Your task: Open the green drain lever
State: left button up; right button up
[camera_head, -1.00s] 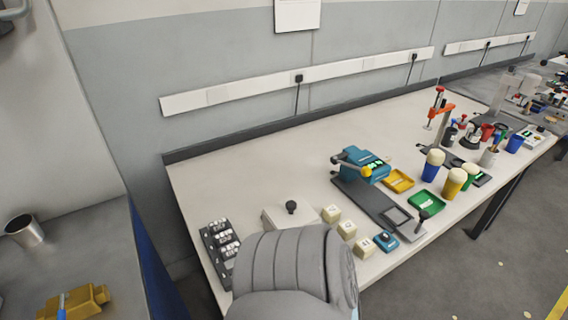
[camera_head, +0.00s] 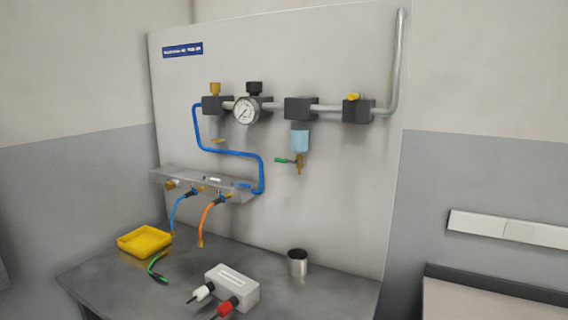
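The green drain lever (camera_head: 284,160) sits on a small brass valve (camera_head: 299,165) below the clear light-blue bowl (camera_head: 300,140) of a dark block on the wall panel. The lever points to the left, roughly level. Neither of my grippers shows in the head view, and nothing covers the lever.
A round gauge (camera_head: 246,110) and a yellow-handled valve (camera_head: 354,105) sit on the pipe line above. A shelf (camera_head: 205,180) with hose couplings juts out at left. On the bench (camera_head: 310,293) are a yellow tray (camera_head: 145,241), a metal cup (camera_head: 297,262) and a grey box (camera_head: 232,284).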

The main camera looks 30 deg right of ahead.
aim_at(297, 161)
jog(key=z, duration=2.9)
jog(key=k, duration=0.85)
jog(key=u, duration=0.95)
jog(key=i, duration=0.5)
